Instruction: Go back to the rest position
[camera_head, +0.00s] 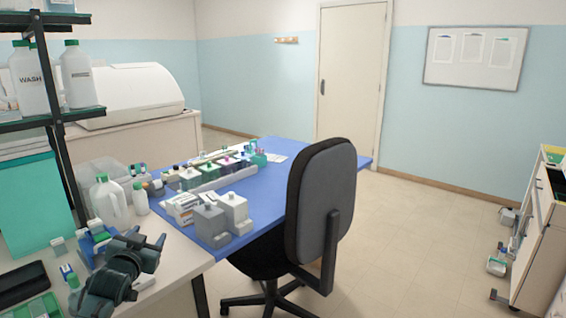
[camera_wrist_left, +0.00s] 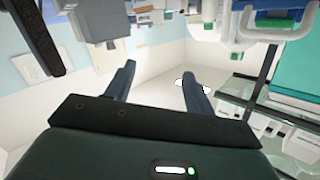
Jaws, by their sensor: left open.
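My left gripper (camera_head: 154,263) is at the lower left of the head view, above the front of the pale bench (camera_head: 185,262). Its two dark fingers point to the right and stand apart. In the left wrist view the fingers (camera_wrist_left: 157,82) are also spread, with nothing between them. The wrist picture appears upside down. My right gripper is in neither view.
A blue work surface (camera_head: 275,205) holds staining bottles, boxes and two grey containers (camera_head: 211,225). A white jug (camera_head: 108,200) stands behind my left gripper. A black shelf (camera_head: 60,120) rises at left. A chair (camera_head: 322,200) stands before the table. Open floor (camera_head: 430,240) lies right.

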